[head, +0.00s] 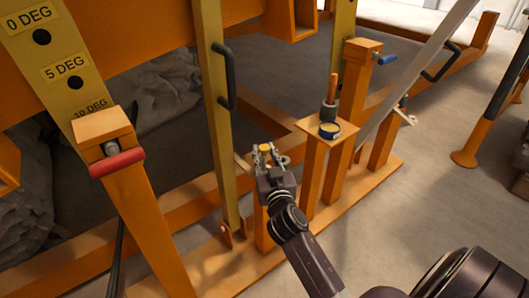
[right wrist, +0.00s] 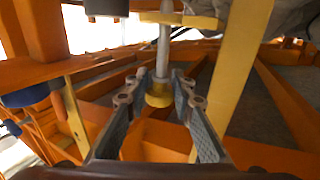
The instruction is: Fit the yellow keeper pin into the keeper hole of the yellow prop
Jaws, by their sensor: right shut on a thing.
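My right gripper (head: 265,158) is shut on the yellow keeper pin (head: 265,149), whose yellow end shows between the fingers. In the right wrist view the fingers (right wrist: 158,98) close around the pin's yellow end (right wrist: 158,94). A grey shaft runs up from it to a yellow and grey piece near the top edge; I cannot tell whether they touch. The yellow prop (head: 213,95), with a black handle, stands just left of the gripper in the head view. I cannot make out its keeper hole. My left gripper is not in view.
A small orange stand (head: 313,180) right of the gripper holds a tin (head: 330,130) and a wooden-handled tool (head: 332,90). An orange post with a red handle (head: 117,162) stands at left. A grey bar slants at right.

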